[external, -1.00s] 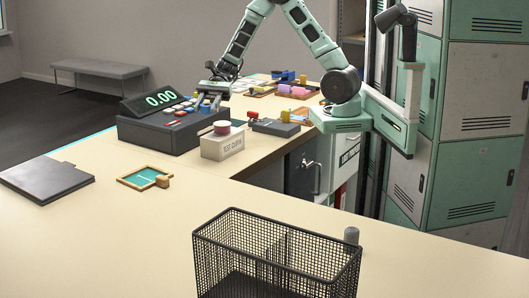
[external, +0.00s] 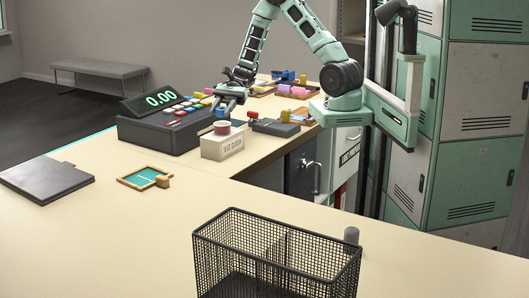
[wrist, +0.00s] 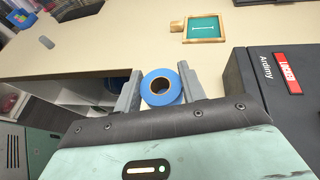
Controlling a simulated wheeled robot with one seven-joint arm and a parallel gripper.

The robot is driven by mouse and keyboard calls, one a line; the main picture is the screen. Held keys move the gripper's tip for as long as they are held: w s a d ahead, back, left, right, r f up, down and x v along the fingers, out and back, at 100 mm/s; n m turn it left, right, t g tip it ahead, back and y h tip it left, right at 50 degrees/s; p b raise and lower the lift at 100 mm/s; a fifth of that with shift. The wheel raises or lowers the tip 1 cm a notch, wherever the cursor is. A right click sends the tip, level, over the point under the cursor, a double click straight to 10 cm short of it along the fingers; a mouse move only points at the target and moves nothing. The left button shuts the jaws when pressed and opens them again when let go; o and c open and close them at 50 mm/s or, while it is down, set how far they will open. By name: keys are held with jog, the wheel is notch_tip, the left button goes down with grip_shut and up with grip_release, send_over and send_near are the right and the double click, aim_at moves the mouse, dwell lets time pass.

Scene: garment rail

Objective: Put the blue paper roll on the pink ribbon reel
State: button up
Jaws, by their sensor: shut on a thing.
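The blue paper roll (wrist: 161,87) is between the two fingers of my gripper (wrist: 160,88) in the wrist view, its round face and centre hole toward the camera. In the external view the blue roll (external: 222,127) shows at the pink ribbon reel (external: 222,134), on top of a white lettered box. I cannot tell whether the roll touches the reel. My gripper (external: 225,110) reaches down over the box, shut on the roll. The reel is hidden in the wrist view.
The dark cash register (external: 165,130) stands close on the left of the white box (external: 222,147). A dark flat device (external: 275,127) lies to its right. A green-faced wooden board (external: 145,178) and a black mesh basket (external: 275,255) are nearer the camera. The counter between is clear.

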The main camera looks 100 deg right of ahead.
jog(key=shift+f, duration=1.25)
jog(key=shift+f, duration=0.2)
jog(key=o, duration=0.9)
jog(key=shift+o, duration=0.2)
jog(key=shift+r, duration=0.15)
